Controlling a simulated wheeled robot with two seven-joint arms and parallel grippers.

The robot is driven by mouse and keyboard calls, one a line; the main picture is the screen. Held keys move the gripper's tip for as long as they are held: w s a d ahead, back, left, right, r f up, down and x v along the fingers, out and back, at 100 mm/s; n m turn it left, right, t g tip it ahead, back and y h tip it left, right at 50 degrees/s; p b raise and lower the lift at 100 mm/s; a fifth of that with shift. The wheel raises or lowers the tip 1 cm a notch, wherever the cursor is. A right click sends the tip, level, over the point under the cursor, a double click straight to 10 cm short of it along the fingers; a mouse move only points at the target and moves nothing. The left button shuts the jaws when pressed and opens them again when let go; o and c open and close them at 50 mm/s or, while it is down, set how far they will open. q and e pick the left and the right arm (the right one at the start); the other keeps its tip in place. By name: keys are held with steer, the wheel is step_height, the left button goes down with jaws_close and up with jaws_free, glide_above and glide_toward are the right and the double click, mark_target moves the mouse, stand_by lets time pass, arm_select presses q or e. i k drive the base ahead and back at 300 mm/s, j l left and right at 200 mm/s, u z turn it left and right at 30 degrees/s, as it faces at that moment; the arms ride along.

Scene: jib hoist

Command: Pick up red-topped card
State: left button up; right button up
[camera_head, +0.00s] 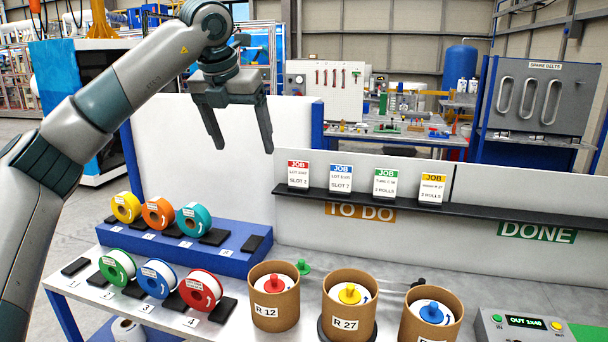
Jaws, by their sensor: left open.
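The red-topped card (298,175) stands upright on the dark ledge (380,198), leftmost of the job cards, and reads "JOB" and "SLOT" with small print. To its right stand a blue-topped card (341,178), a green-topped card (385,184) and a yellow-topped card (433,189). My left gripper (240,148) is open and empty, fingers pointing down, in front of the white panel. It is to the left of the red-topped card and a little higher in the picture. My right gripper is not in view.
Colored rolls, such as the red roll (201,290), stand on the bench and blue step at left. Cardboard tubs, including the R 27 tub (346,322), stand below the ledge. A "DONE" label (537,232) is at right. The ledge's right part is bare.

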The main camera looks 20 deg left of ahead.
mark_target(298, 171)
steer(key=i+j, duration=0.1)
steer(key=i, duration=1)
